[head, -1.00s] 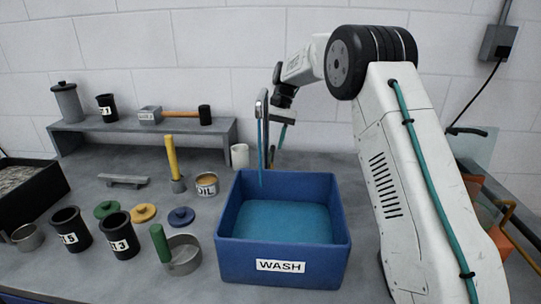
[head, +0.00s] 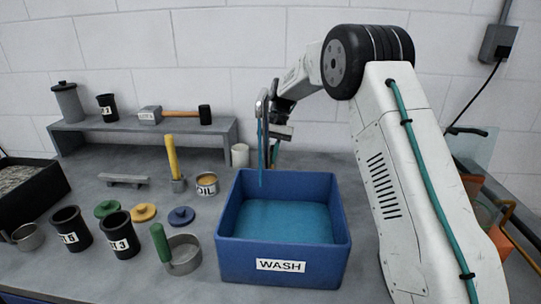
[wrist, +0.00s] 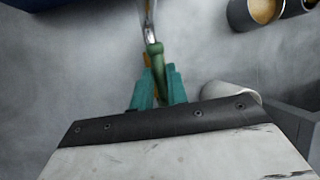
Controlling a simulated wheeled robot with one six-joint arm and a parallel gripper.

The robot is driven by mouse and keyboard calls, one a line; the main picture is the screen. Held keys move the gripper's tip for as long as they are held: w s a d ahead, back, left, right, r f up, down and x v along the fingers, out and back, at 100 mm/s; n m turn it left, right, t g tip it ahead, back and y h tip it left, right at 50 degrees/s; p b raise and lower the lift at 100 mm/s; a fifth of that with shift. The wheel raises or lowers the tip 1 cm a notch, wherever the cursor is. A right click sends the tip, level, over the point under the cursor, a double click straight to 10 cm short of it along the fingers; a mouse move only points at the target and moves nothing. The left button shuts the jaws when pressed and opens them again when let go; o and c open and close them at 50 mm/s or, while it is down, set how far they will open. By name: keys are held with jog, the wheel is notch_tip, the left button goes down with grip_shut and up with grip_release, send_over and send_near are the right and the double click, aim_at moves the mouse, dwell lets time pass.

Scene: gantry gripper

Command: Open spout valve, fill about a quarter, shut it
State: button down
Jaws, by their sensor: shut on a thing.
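The metal spout (head: 262,101) stands behind the blue WASH bin (head: 283,254), its curved top above the bin's back left corner. A thin blue stream (head: 261,165) runs from it down into the bin. Blue liquid (head: 285,222) covers the bin floor, its surface well below the rim. My gripper (head: 275,140) is just right of the spout, behind the bin. In the wrist view its teal fingers (wrist: 158,80) are shut on the green valve handle (wrist: 155,55), which leads up to the shiny metal spout part (wrist: 150,28). The gripped end is hidden between the fingers.
A white cup (head: 240,155) and an OIL tin (head: 206,184) stand close left of the spout. A pan with a green handle (head: 181,254) and dark cups (head: 120,236) stand left of the bin. A shelf (head: 150,127) runs along the wall.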

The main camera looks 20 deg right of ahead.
jog(key=shift+d+m, duration=0.1)
jog(key=shift+m, duration=0.3)
jog(key=m, duration=0.1)
jog(key=m+t, duration=0.1)
jog(key=m, duration=0.1)
jog(key=shift+s+m+t+y, duration=0.15)
jog(key=shift+m+t+y, duration=0.15)
jog(key=shift+y, duration=0.1)
jog(key=m+t, duration=0.1)
jog(key=m, duration=0.2)
jog(key=shift+s+m+t, duration=0.1)
jog(key=shift+m+t, duration=0.2)
jog(key=m+t, duration=0.2)
jog(key=m, duration=0.2)
jog(key=shift+s, duration=0.1)
jog(key=shift+f+m+t+h, duration=0.1)
jog(key=shift+m+t+h, duration=0.45)
jog(key=shift+m, duration=1.65)
jog(key=c, duration=1.4)
grip_release()
jog(key=shift+s, duration=0.1)
jog(key=shift+c, duration=0.2)
jog(key=shift+o, duration=0.3)
